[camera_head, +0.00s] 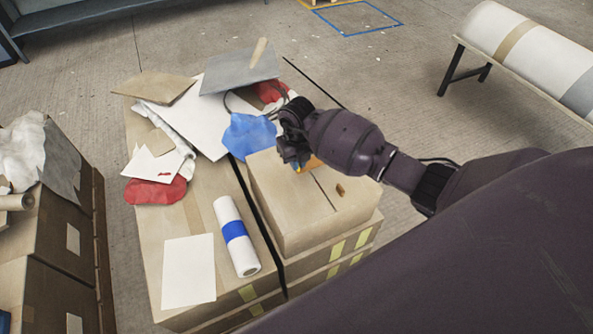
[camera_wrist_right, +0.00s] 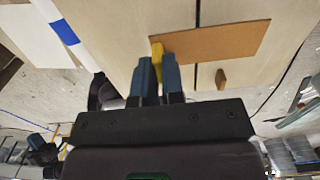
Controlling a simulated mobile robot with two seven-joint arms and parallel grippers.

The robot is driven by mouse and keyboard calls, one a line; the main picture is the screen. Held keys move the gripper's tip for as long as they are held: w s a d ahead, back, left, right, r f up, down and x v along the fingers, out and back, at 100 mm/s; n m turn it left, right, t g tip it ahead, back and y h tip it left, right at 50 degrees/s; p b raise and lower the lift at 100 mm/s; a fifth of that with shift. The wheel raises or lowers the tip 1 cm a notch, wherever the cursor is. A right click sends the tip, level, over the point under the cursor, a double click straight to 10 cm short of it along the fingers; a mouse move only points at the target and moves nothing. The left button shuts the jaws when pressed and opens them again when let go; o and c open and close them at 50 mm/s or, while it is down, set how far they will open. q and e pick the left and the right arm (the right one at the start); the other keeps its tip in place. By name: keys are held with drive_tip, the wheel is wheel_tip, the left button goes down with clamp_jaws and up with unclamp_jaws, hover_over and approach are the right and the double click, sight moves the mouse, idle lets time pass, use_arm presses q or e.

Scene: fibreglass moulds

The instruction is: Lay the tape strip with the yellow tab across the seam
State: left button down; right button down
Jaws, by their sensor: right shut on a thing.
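The tape strip (camera_wrist_right: 225,40) is a flat orange-brown band with a yellow tab (camera_wrist_right: 157,54) at its left end in the right wrist view. My right gripper (camera_wrist_right: 158,75) is shut on the yellow tab. The strip extends over the box top and crosses the dark seam line (camera_wrist_right: 197,75); whether it touches the surface I cannot tell. In the head view, my right gripper (camera_head: 299,164) is over the far edge of the box, hiding most of the strip (camera_head: 313,163). The seam (camera_head: 326,190) shows on the box top. My left gripper is out of view.
The cardboard box (camera_head: 290,225) bears a small brown piece (camera_head: 341,190). Left of it are a white roll with a blue band (camera_head: 236,237) and a white sheet (camera_head: 189,271). Blue cloth (camera_head: 248,134) and a grey panel (camera_head: 238,70) lie behind.

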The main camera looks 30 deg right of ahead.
wheel_tip(320, 180, down, 4)
drive_tip(key=shift+f+b, duration=0.2)
drive_tip(key=shift+b, duration=0.2)
drive_tip(key=c, duration=1.7)
unclamp_jaws()
drive_tip(key=shift+f, duration=0.1)
drive_tip(key=o, duration=0.5)
drive_tip(key=shift+c, duration=0.2)
